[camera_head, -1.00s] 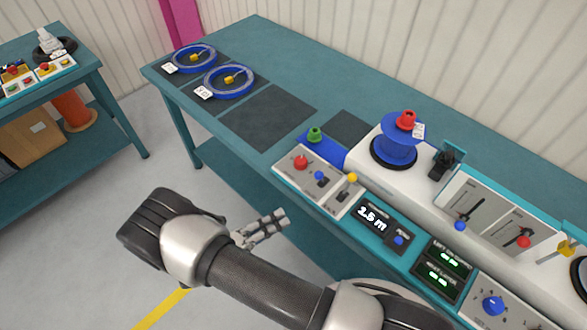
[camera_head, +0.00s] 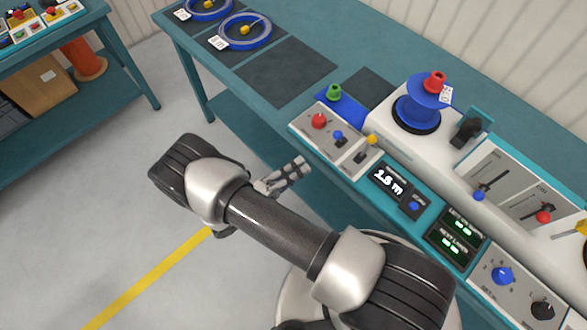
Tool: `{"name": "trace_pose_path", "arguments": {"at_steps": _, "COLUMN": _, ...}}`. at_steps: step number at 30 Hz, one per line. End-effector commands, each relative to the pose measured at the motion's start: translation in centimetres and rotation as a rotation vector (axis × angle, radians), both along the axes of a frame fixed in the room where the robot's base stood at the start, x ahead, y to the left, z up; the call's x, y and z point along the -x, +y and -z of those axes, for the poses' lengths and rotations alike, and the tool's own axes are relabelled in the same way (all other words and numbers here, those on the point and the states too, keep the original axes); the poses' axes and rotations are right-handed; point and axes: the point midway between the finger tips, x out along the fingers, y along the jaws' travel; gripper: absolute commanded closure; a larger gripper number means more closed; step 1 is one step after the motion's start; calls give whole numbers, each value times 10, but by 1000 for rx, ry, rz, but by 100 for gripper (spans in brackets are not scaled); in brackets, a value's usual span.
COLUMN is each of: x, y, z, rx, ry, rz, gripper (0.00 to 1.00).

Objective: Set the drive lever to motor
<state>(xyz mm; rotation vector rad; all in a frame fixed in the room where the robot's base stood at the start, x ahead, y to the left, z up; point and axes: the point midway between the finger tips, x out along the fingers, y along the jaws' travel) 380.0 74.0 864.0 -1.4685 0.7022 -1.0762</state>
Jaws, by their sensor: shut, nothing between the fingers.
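A control panel (camera_head: 306,138) at the bench front carries a red knob (camera_head: 319,121), a blue-tipped lever (camera_head: 337,136) and a yellow-tipped lever (camera_head: 371,140). Farther right, a slotted panel (camera_head: 496,184) has a blue-knobbed slider (camera_head: 478,196) and a red-knobbed slider (camera_head: 543,217). The labels are too small to read, so I cannot tell which is the drive lever. My gripper (camera_head: 303,166) is shut and empty, in front of the bench edge, left of and below the yellow-tipped lever in the picture and apart from it.
A blue reel (camera_head: 419,105) with a red cap stands behind the panels. A lit display (camera_head: 388,182) and a blue rotary knob (camera_head: 502,275) lie to the right. Coiled blue cable reels (camera_head: 244,33) lie on dark mats at the back left. Floor left of the arm is clear.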

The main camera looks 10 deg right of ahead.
Motion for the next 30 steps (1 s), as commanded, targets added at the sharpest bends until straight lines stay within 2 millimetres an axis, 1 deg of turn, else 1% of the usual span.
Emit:
{"name": "trace_pose_path", "arguments": {"at_steps": 1, "x": -4, "y": -12, "z": -2, "rx": 1, "ry": 2, "rz": 7, "gripper": 100}}
{"name": "trace_pose_path", "arguments": {"at_steps": 6, "x": -19, "y": -44, "z": -11, "rx": 0, "ry": 2, "rz": 6, "gripper": 100}}
{"name": "trace_pose_path", "arguments": {"at_steps": 9, "x": -26, "y": -60, "z": -14, "rx": -1, "ry": 1, "rz": 5, "gripper": 100}}
{"name": "trace_pose_path", "arguments": {"at_steps": 12, "x": -32, "y": -72, "z": -18, "rx": -2, "ry": 2, "rz": 4, "gripper": 100}}
{"name": "trace_pose_path", "arguments": {"at_steps": 18, "x": -38, "y": -84, "z": -21, "rx": -2, "ry": 2, "rz": 1, "gripper": 100}}
{"name": "trace_pose_path", "arguments": {"at_steps": 30, "x": -38, "y": -85, "z": -23, "rx": -4, "ry": 2, "rz": 0, "gripper": 100}}
